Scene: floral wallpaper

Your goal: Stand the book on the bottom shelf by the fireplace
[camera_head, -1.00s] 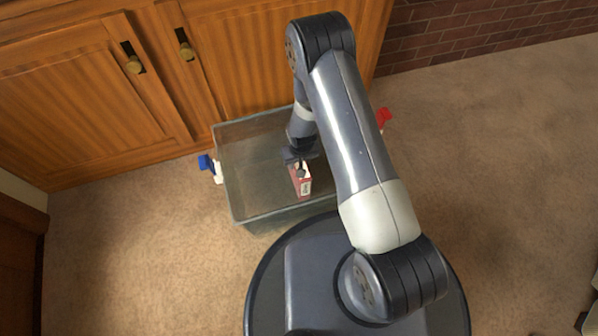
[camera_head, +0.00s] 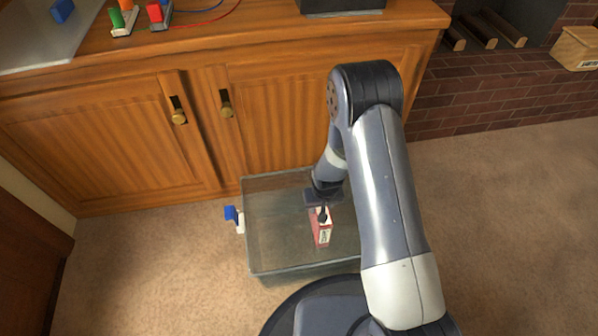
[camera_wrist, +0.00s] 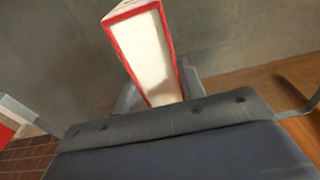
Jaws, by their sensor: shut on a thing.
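The book (camera_head: 322,232) is small, with red covers and a pale page block. It is upright in my gripper (camera_head: 322,212), within the outline of a grey see-through bin (camera_head: 262,268) that is in front of the cabinet in the head view. In the wrist view the book (camera_wrist: 143,50) sticks out beyond the gripper body, its red cover edges framing the white pages. My gripper is shut on it; the fingertips are mostly hidden. Whether the book touches the bin floor cannot be told. The bottom shelf is not recognisable in these frames.
A wooden cabinet (camera_head: 290,105) with brass knobs stands behind the bin. Coloured blocks (camera_head: 122,18) and wires are on its top. A brick hearth (camera_head: 490,95) with logs and a wooden box (camera_head: 577,48) is at the upper right. Carpet (camera_head: 510,220) at the right is clear.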

